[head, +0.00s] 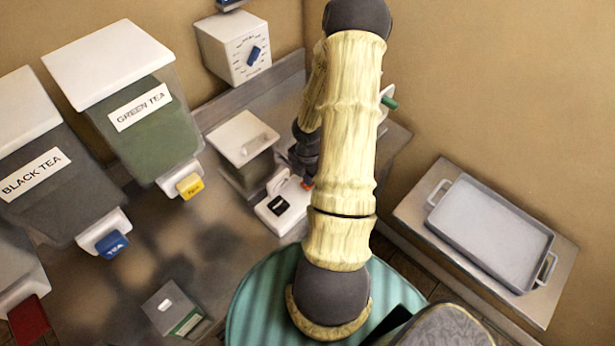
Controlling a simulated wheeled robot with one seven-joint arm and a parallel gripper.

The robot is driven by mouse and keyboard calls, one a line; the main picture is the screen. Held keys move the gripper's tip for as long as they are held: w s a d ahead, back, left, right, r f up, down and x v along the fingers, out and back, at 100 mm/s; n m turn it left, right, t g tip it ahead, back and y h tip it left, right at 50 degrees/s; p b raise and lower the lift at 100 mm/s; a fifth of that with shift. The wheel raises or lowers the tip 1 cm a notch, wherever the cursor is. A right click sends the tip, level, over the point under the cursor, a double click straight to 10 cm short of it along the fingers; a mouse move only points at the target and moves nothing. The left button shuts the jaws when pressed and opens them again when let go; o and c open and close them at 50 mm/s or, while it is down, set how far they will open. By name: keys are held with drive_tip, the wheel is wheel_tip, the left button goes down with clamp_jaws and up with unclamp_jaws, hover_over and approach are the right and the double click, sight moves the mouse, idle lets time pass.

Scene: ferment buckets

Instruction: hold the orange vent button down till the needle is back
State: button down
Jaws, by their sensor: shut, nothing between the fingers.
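A small orange spot, the vent button (307,184), shows at the edge of a white unit (281,212) with a dark panel on the counter, left of my arm. My gripper (308,172) is a dark shape mostly hidden behind my own arm. It points down at the orange button, its shut fingers right at it. I cannot tell whether they touch or press it. No needle can be made out in this view.
A lidded grey container (245,150) stands close behind the white unit. A white box with a blue knob (253,55) is at the back. Tea dispensers (140,110) with coloured taps line the left. A grey tray (490,230) lies on a side surface at right.

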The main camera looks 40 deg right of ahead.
drive_tip(key=shift+s+f+b, duration=0.2)
drive_tip(key=shift+f+b, duration=0.65)
drive_tip(key=shift+f, duration=0.25)
drive_tip(key=shift+s+a+f, duration=0.1)
drive_tip(key=shift+s+a, duration=0.1)
drive_tip(key=shift+s, duration=0.05)
drive_tip(key=shift+s+f, duration=0.1)
drive_tip(key=shift+f, duration=0.05)
drive_tip(key=shift+r, duration=0.5)
wheel_tip(320, 180, up, 14)
drive_tip(key=p, duration=0.6)
drive_tip(key=shift+w+d+r, duration=0.2)
drive_tip(key=shift+w+r, duration=0.05)
drive_tip(key=shift+w, duration=0.2)
